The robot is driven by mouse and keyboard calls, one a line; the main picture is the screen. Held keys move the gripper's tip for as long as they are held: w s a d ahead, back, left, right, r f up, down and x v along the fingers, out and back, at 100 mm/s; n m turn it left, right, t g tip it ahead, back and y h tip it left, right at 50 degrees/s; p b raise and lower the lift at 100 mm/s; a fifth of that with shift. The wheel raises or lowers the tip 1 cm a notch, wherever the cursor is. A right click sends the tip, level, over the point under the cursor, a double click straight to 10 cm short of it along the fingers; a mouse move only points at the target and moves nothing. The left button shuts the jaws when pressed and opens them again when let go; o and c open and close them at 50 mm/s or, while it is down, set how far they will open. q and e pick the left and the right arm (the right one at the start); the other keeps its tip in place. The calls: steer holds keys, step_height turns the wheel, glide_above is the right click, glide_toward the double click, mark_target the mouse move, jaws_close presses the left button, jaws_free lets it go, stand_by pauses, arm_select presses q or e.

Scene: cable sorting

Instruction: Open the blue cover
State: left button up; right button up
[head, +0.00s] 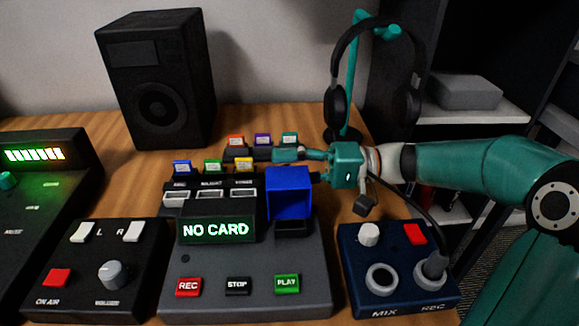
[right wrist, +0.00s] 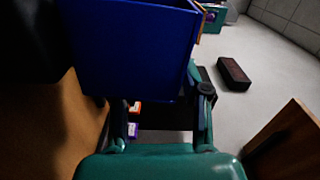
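The blue cover (head: 289,190) stands raised on the right of the dark grey console (head: 258,260), with a dark slot (head: 293,228) showing below its front edge. My right gripper (head: 299,165) is just behind the cover, coming from the right. One finger reaches left past the cover's top; the other is partly hidden by the cover. In the right wrist view the cover (right wrist: 130,45) fills the upper left, close above the open fingers (right wrist: 160,112). Whether they touch it I cannot tell. My left gripper is out of view.
The console's screen (head: 216,229) reads NO CARD. Several coloured cards (head: 213,166) stand in holders behind it. A MIX/REC box (head: 395,270) stands right, an ON AIR box (head: 95,270) left. Headphones on a teal stand (head: 352,75) and a speaker (head: 157,80) are behind.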

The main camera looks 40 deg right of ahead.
steer(key=shift+d, duration=0.1)
steer(key=shift+s+d, duration=0.1)
steer(key=shift+d, duration=0.15)
steer(key=v, duration=1.1)
steer(key=shift+s+d+f, duration=0.1)
steer(key=shift+s, duration=0.1)
